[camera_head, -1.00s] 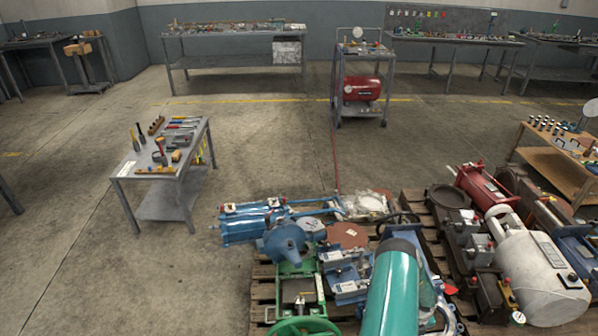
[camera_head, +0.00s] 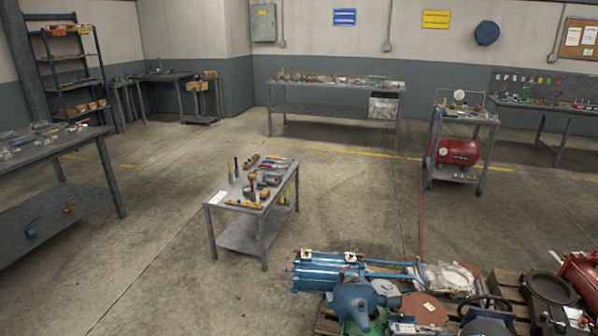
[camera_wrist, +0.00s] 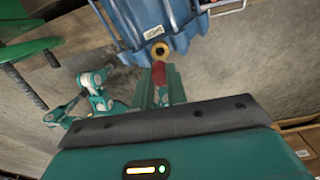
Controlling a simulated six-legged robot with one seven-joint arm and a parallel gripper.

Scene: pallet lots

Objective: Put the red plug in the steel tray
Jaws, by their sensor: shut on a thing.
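In the wrist view, my gripper (camera_wrist: 160,84) has teal fingers and reaches toward a blue machine. It is shut on a small red piece, which I take to be the red plug (camera_wrist: 158,72); the fingers partly hide it. My gripper is outside the head view. I cannot pick out the steel tray in either view.
A small grey table (camera_head: 216,210) with tools stands mid-floor. Machines crowd a pallet (camera_head: 326,322) at lower right. A long workbench (camera_head: 30,155) is at left, another (camera_head: 335,84) at the back. A red compressor (camera_head: 458,151) sits on a cart. Floor around the small table is clear.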

